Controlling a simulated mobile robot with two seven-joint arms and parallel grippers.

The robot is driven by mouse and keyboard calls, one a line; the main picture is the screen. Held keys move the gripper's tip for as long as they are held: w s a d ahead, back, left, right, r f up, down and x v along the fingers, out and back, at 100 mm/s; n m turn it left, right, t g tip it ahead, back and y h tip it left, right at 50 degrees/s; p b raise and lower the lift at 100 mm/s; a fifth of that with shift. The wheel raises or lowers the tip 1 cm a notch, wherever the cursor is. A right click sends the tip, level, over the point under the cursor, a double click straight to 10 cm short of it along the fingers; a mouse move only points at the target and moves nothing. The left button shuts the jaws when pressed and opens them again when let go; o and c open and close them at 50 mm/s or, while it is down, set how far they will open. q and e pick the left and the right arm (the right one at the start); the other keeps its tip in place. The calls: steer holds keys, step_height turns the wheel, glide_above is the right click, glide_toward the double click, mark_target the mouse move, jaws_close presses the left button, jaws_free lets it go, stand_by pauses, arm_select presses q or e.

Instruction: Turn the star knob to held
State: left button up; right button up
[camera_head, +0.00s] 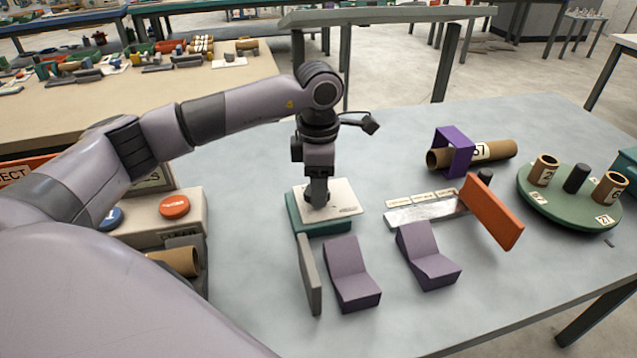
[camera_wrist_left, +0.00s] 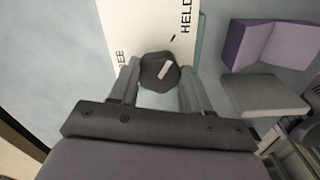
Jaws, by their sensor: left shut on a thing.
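The star knob (camera_wrist_left: 152,80) is a dark, lobed knob on a white plate (camera_head: 345,196) that tops a teal block (camera_head: 322,228). In the left wrist view a light bar on the knob slants toward the upper right. The word HELD (camera_wrist_left: 186,22) is printed above and right of the knob, and part of another word ending in EE (camera_wrist_left: 120,58) shows at left. My left gripper (camera_head: 318,196) points down over the plate. In the wrist view its fingers (camera_wrist_left: 158,82) are on either side of the knob, shut on it. In the head view the gripper hides the knob.
A grey upright panel (camera_head: 309,275) and two purple angled blocks (camera_head: 352,273) (camera_head: 428,256) stand in front of the teal block. To the right are an orange panel (camera_head: 491,212), a purple frame (camera_head: 455,152) around a cardboard tube, and a green turntable (camera_head: 566,208). A button box (camera_head: 155,215) is at left.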

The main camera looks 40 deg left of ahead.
arm_select(q)
steer(key=shift+r, duration=0.1)
steer(key=o, duration=1.1)
steer(key=shift+c, duration=0.2)
steer(key=shift+r, duration=3.55)
